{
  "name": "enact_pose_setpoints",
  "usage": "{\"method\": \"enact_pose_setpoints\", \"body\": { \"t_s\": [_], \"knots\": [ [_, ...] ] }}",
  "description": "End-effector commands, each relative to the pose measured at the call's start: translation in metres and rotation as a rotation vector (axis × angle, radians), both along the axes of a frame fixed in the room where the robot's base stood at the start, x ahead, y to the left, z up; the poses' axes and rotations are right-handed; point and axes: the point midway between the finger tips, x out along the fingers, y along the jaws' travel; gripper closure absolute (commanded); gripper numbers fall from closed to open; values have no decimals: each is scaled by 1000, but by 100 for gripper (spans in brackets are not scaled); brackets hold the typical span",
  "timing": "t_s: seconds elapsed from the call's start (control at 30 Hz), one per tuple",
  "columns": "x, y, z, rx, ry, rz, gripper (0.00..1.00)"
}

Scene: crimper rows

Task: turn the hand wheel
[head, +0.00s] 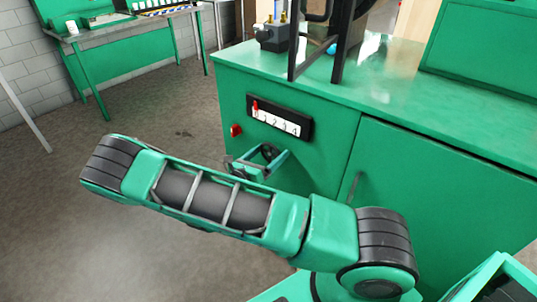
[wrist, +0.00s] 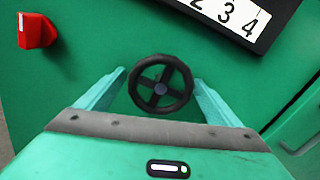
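The hand wheel (wrist: 161,85) is small and black with spokes and a grey hub, on the green cabinet front. In the head view the hand wheel (head: 269,151) shows only partly behind my gripper (head: 258,163). In the wrist view my gripper (wrist: 160,78) is open, with one teal finger on each side of the wheel. Gaps show between the fingers and the rim, and I cannot tell how deep the fingers reach. Above the wheel is a numbered scale (head: 289,127) with a red pointer (head: 255,106) near its left end. The scale (wrist: 228,16) is cut off in the wrist view.
A red knob (head: 236,130) sits left of the scale. The green cabinet (head: 225,85) has a door (head: 410,190) with a handle to the right. A black-framed machine (head: 340,40) stands on top. Another green bench (head: 110,30) is at the back left. The floor on the left is clear.

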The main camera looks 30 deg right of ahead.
Motion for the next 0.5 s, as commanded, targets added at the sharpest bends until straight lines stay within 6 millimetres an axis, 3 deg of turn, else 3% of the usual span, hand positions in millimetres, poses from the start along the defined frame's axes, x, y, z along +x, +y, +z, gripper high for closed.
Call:
{"method": "enact_pose_setpoints", "body": {
  "t_s": [0.03, 0.13, 0.5],
  "knots": [
    [0, 0, 0, 0, 0, 0, 26],
    [0, 0, 0, 0, 0, 1, 49],
    [1, 1, 0, 17, -40, 3, 48]
  ]
}}
